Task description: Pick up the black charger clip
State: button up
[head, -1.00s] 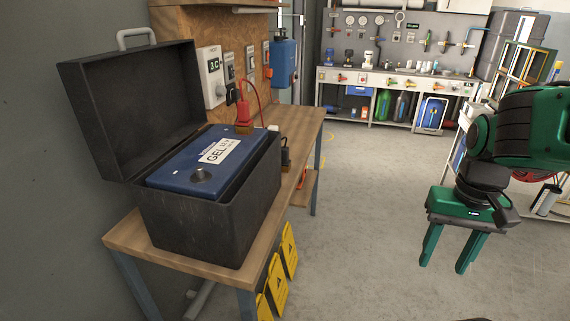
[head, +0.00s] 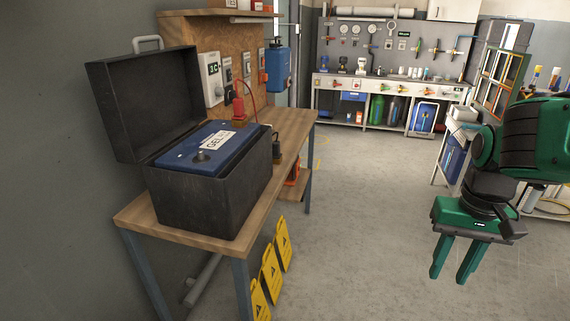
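A small black clip-like object (head: 277,148), which looks like the black charger clip, stands on the wooden bench just right of the battery box. The box hides part of it. A red clip (head: 239,109) with a red cable stands behind the blue battery (head: 190,156). The battery sits in the open black box (head: 212,205). My gripper (head: 448,279) hangs at the right over the floor, fingers down, apart and empty. It is well away from the bench and the clips.
The box's raised lid (head: 150,105) stands at the left against the wall. An orange item (head: 293,172) lies on a lower shelf. The floor (head: 350,215) between bench and gripper is clear.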

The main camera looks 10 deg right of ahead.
aim_at(277, 155)
jog(key=k, duration=0.55)
jog(key=z, duration=1.2)
jog(key=i, duration=2.95)
jog(key=u, duration=1.6)
